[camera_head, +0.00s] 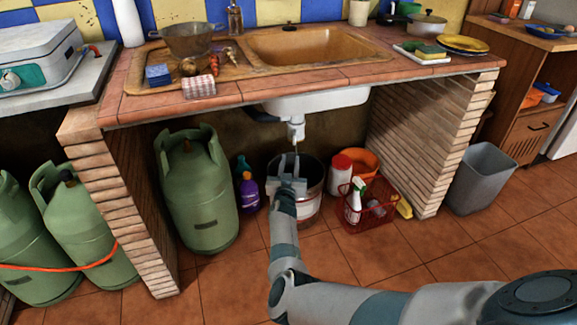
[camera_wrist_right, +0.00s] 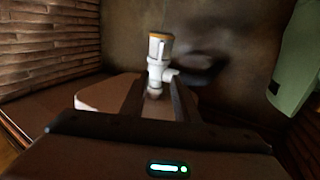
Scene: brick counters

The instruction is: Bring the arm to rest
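My right arm (camera_head: 285,240) reaches in from the lower right, under the sink counter. Its gripper (camera_head: 290,160) is in front of the white bucket (camera_head: 309,205) and below the white drain pipe (camera_head: 296,128). In the right wrist view the two dark fingers of the right gripper (camera_wrist_right: 155,90) stand apart with nothing held between them. The drain pipe (camera_wrist_right: 157,60) shows beyond the gap; I cannot tell whether anything touches it. My left gripper is not in view.
A green gas cylinder (camera_head: 197,190) and purple bottle (camera_head: 248,190) stand left of the gripper. A red basket (camera_head: 366,205) with bottles is at right. Brick supports (camera_head: 432,140) flank the space under the tiled counter (camera_head: 330,76). Floor (camera_head: 400,260) is clear in front.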

